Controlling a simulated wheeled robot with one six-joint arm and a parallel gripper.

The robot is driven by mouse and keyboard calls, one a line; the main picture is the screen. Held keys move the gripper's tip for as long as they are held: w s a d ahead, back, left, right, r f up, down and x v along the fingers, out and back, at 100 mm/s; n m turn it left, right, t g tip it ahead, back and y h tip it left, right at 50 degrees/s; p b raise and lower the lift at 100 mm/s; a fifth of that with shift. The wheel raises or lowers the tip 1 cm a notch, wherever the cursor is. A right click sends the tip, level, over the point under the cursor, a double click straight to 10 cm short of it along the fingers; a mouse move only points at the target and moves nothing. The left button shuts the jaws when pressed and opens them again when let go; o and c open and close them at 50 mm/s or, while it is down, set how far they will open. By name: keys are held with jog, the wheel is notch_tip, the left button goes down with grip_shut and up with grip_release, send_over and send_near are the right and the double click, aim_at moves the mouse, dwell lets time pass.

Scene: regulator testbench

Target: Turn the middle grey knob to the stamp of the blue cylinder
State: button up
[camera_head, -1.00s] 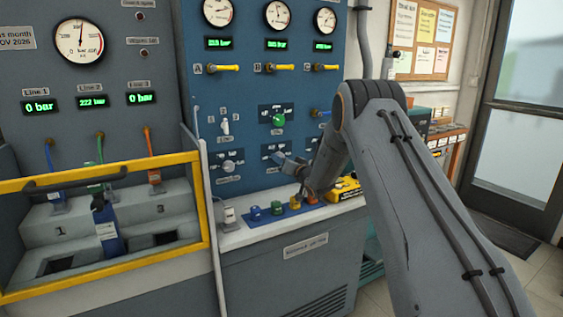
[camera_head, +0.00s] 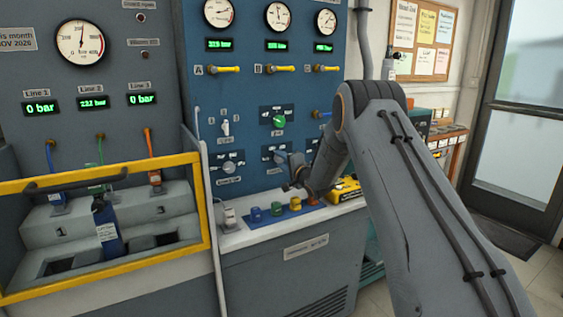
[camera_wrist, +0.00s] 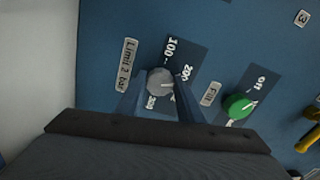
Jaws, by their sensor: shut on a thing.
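The middle grey knob (camera_wrist: 160,82) shows in the wrist view on a dark scale plate with 100, 200 and a partly hidden 300 mark, beside a "Limit 2 bar" label. My gripper (camera_wrist: 160,100) has one finger on each side of it and is shut on it. In the head view my gripper (camera_head: 291,168) is at the panel and partly hides this knob. The blue cylinder (camera_head: 108,232) stands upright in the left bench's bay behind the yellow-framed guard. Its pale label is too small to read.
A green knob (camera_wrist: 237,106) sits close beside the grey one. Another grey knob (camera_head: 229,167) is to the left on the blue panel.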

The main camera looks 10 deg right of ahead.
jog(key=m, duration=0.5)
jog(key=shift+r+m, duration=0.1)
jog(key=shift+m, duration=0.2)
jog(key=shift+m+p, duration=0.5)
jog(key=shift+m, duration=1.7)
jog(key=o, duration=1.1)
jog(key=v, duration=0.8)
jog(key=shift+b, duration=0.3)
